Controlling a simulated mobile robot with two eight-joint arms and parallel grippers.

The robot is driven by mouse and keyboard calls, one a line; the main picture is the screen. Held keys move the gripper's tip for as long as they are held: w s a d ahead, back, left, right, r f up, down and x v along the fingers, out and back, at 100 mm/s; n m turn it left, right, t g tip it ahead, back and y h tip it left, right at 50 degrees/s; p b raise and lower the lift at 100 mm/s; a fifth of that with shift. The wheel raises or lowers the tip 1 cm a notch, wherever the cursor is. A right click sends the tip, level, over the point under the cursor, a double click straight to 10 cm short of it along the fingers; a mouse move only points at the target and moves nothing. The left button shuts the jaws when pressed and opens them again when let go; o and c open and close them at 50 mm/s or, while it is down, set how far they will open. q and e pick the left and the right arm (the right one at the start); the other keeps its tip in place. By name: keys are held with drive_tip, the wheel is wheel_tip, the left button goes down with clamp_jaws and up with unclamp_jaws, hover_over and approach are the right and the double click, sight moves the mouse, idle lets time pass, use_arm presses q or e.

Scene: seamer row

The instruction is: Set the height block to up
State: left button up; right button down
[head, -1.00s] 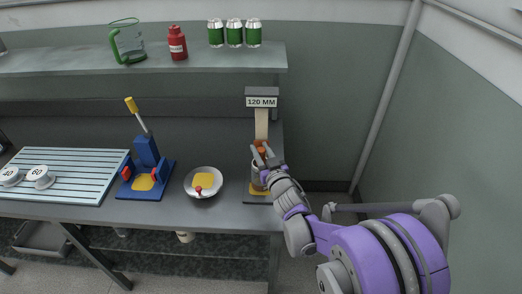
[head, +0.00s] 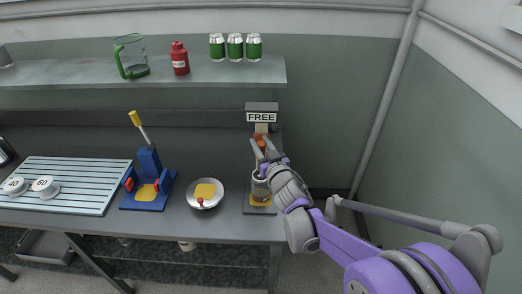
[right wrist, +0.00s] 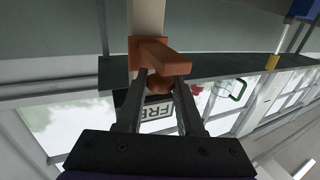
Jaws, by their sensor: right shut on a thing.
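The height block (head: 262,142) is an orange piece on a pale upright post (head: 262,128), close under a sign (head: 261,117) that reads FREE. In the right wrist view the block (right wrist: 148,52) sits around the post, with an arm and a rounded knob sticking out. My right gripper (head: 261,152) is shut on the block's knob; its two dark fingers (right wrist: 160,97) close around it in the wrist view. A can (head: 260,187) stands below on the station's base, partly hidden by my gripper. My left gripper is not in view.
A bowl (head: 191,196) with yellow contents and a blue lever press (head: 149,165) stand left of the station. A shelf (head: 215,73) above holds green cans (head: 235,47), a red bottle (head: 180,58) and a jug (head: 131,57). The right side is open floor before the wall.

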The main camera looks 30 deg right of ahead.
drive_tip(key=shift+r, duration=0.2)
drive_tip(key=c, duration=0.6)
unclamp_jaws()
drive_tip(key=shift+o, duration=0.2)
drive_tip(key=s+a+b, duration=0.1)
drive_tip(key=s, duration=0.9)
drive_tip(key=shift+s+a, duration=0.35)
drive_tip(key=s+a+f+n+g+y+p, duration=0.1)
drive_tip(key=s+a+f+g, duration=0.5)
drive_tip(key=s, duration=0.3)
drive_tip(key=s+a+f+g+y+p, duration=0.1)
drive_tip(key=s+a+f+g, duration=0.5)
drive_tip(key=s, duration=0.4)
drive_tip(key=shift+a+f+n+y+p, duration=0.25)
drive_tip(key=shift+a+n+y+p, duration=0.15)
drive_tip(key=shift+a, duration=0.35)
